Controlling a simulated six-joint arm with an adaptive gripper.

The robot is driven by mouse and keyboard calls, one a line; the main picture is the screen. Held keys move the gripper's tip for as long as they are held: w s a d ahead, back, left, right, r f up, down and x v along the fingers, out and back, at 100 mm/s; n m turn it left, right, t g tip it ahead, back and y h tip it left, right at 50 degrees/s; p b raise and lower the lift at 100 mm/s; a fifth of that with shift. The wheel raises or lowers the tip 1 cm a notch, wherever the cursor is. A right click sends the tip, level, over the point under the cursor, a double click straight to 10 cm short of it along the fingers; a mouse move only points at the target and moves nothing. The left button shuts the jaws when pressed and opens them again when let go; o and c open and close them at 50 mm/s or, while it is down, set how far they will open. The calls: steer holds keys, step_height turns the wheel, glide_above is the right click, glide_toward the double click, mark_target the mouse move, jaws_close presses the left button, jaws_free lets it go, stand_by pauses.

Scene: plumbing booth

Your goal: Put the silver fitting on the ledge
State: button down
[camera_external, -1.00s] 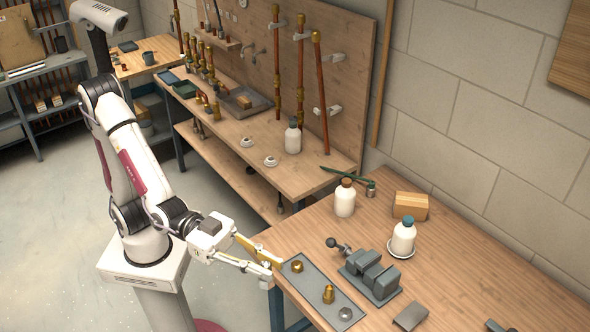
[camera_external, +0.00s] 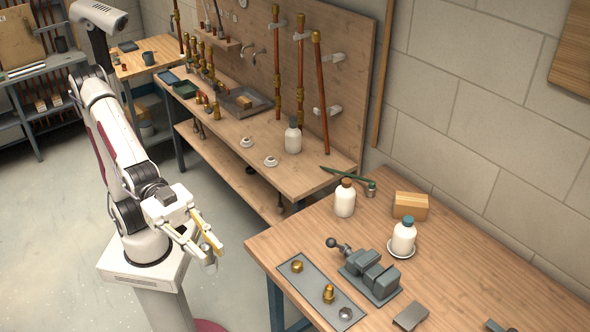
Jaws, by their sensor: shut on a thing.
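My gripper (camera_external: 208,256) hangs over the floor in front of my base, left of the near table, fingers pointing down. Its yellow-edged fingers are shut on a small grey-silver piece (camera_external: 209,265), which looks like the silver fitting; the fingers partly hide it. A small wooden ledge (camera_external: 230,45) sticks out from the upright wooden backboard behind the far bench, with a few small upright items on it.
The near table (camera_external: 470,255) carries a grey tray (camera_external: 313,286) with two brass fittings and a silver nut (camera_external: 345,313), a vise (camera_external: 372,275), white bottles and a wood block (camera_external: 410,206). The far bench (camera_external: 270,180) holds fittings, a pan and a bottle. Copper pipes stand against the backboard.

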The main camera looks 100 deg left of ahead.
steer(key=shift+w+a, duration=0.1)
steer(key=shift+w, duration=0.05)
steer(key=shift+w+f, duration=0.1)
steer(key=shift+f, duration=0.15)
steer(key=w+a+f+n+t+y, duration=0.1)
steer(key=w+a+f+n+y, duration=0.15)
steer(key=w+f, duration=0.45)
steer(key=w+a+f+n+t+y, duration=0.1)
steer(key=w+a+f+t+y, duration=0.2)
steer(key=f, duration=0.8)
steer(key=w+a+f+n+y, duration=0.2)
steer(key=w+f, duration=0.4)
steer(key=f, duration=0.2)
steer(key=w+a+f+n+g+y, duration=0.1)
steer(key=w+a+f+n+y, duration=0.15)
steer(key=a+f+y, duration=0.4)
steer(key=w+a+f+n+y, duration=0.15)
steer(key=a+n+y, duration=0.25)
steer(key=a, duration=0.6)
steer(key=shift+s+a+r+n+g+y, duration=0.2)
steer(key=shift+s+a+r+n+y, duration=0.2)
steer(key=shift+a+r, duration=0.3)
steer(key=shift+s+a+r+n+g+y, duration=0.25)
steer(key=shift+a+r+y, duration=0.2)
steer(key=shift+a+r, duration=0.2)
steer(key=shift+s+a+r+n+g+y, duration=0.15)
steer(key=shift+s+a+r+n+y, duration=0.25)
steer(key=shift+a+r, duration=0.25)
steer(key=shift+w, duration=0.1)
